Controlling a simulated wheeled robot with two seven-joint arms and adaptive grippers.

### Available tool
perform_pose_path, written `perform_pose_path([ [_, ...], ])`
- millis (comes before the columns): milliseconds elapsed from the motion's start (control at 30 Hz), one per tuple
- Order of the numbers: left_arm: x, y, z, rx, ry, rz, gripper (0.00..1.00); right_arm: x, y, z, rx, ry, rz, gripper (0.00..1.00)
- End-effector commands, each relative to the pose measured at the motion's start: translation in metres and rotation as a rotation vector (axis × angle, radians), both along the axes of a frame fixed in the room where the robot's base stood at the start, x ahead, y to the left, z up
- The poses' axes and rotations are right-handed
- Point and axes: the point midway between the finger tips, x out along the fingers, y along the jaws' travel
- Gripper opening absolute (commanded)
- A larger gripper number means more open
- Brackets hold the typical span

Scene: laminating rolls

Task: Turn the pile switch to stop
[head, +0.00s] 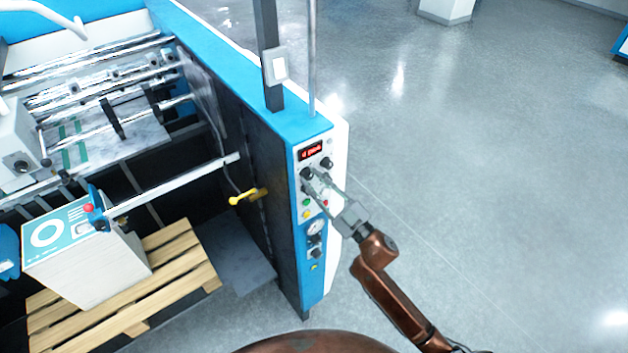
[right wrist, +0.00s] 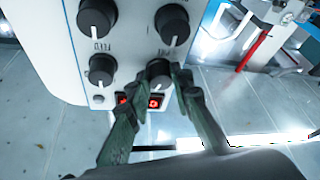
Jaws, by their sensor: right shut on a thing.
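The control panel (head: 313,215) is a narrow blue and white face on the end of the machine, with a red display (head: 311,150) near its top. My right gripper (head: 309,176) reaches the panel just below the display. In the right wrist view its two fingers (right wrist: 155,80) are closed around a black rotary knob (right wrist: 158,70) beside the display (right wrist: 140,102). The label of this knob is too hidden to read, and so is its setting. Other black knobs (right wrist: 102,70) are close by, one of them marked FEED (right wrist: 97,15). My left gripper is not in view.
Coloured buttons and a gauge (head: 315,227) are lower on the panel. A yellow handle (head: 249,197) sticks out of the machine's dark side. A white box (head: 90,265) stands on a wooden pallet (head: 185,270) at left. The floor (head: 480,150) to the right is clear.

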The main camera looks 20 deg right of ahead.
Motion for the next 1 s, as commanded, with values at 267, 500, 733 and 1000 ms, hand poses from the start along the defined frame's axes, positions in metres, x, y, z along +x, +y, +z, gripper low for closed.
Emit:
perform_pose_path([
  [267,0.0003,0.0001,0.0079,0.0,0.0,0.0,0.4,0.0008,-0.0021,0.0023,-0.189,-0.067,0.0,0.0],
  [500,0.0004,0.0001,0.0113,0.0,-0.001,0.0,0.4,0.0011,-0.003,0.0027,-0.285,-0.103,0.0,0.0],
  [733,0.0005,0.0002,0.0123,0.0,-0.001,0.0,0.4,0.0013,-0.0031,0.0026,-0.32,-0.117,-0.001,0.0],
  [1000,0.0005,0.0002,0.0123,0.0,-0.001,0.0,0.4,0.0013,-0.0031,0.0024,-0.323,-0.118,-0.001,0.0],
])
